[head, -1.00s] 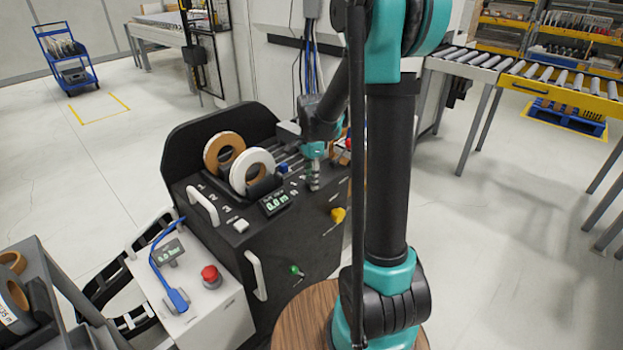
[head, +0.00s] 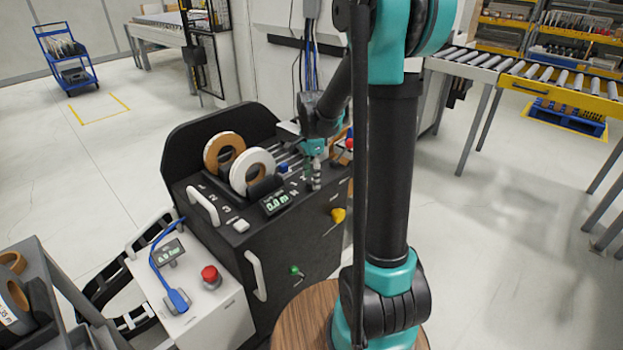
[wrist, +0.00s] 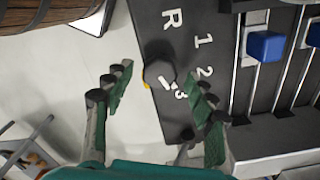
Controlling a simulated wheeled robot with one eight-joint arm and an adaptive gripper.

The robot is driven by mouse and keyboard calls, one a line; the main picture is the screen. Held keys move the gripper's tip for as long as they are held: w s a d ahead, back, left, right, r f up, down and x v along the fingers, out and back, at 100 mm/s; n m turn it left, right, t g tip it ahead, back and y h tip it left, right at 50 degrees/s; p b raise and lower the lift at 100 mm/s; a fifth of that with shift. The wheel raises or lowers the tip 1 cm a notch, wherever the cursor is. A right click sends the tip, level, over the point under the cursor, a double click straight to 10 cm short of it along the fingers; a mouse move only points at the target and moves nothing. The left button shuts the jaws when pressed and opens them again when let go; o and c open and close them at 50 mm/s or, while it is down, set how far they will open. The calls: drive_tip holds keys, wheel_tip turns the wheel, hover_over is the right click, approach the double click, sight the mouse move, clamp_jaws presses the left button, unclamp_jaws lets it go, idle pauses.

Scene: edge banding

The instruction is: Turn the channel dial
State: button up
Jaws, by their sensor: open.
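The channel dial (wrist: 160,73) is a dark round knob on the black panel in the wrist view. The panel is marked R, 1, 2 and 3, and the dial's white pointer line points toward the 3. My gripper (wrist: 163,97) is open, with one green-padded finger on each side of the dial and visible gaps between. The fingertips lie slightly nearer the camera's lower edge than the dial. In the head view my gripper (head: 316,174) is over the right end of the machine's top, and the dial cannot be made out there.
A blue slider block (wrist: 266,46) on rails sits right of the numbers. The machine's top also carries a white tape roll (head: 252,172), a brown roll (head: 224,153) and a display (head: 275,202). A yellow knob (head: 338,215) is on its side. A red button (head: 209,275) stands front left.

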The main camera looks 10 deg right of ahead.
sight(311, 180)
wheel_tip(311, 180, up, 11)
idle(0.4)
drive_tip(key=s+d+f+n+t, duration=0.2)
drive_tip(key=s+f+n, duration=0.4)
drive_tip(key=s, duration=0.4)
drive_tip(key=s+d+f+n+t, duration=0.1)
drive_tip(key=s+f+n+t, duration=0.1)
drive_tip(key=s+f+n, duration=0.5)
drive_tip(key=s+n, duration=0.2)
drive_tip(key=s, duration=0.2)
drive_tip(key=shift+d+f, duration=0.3)
drive_tip(key=shift+d, duration=0.05)
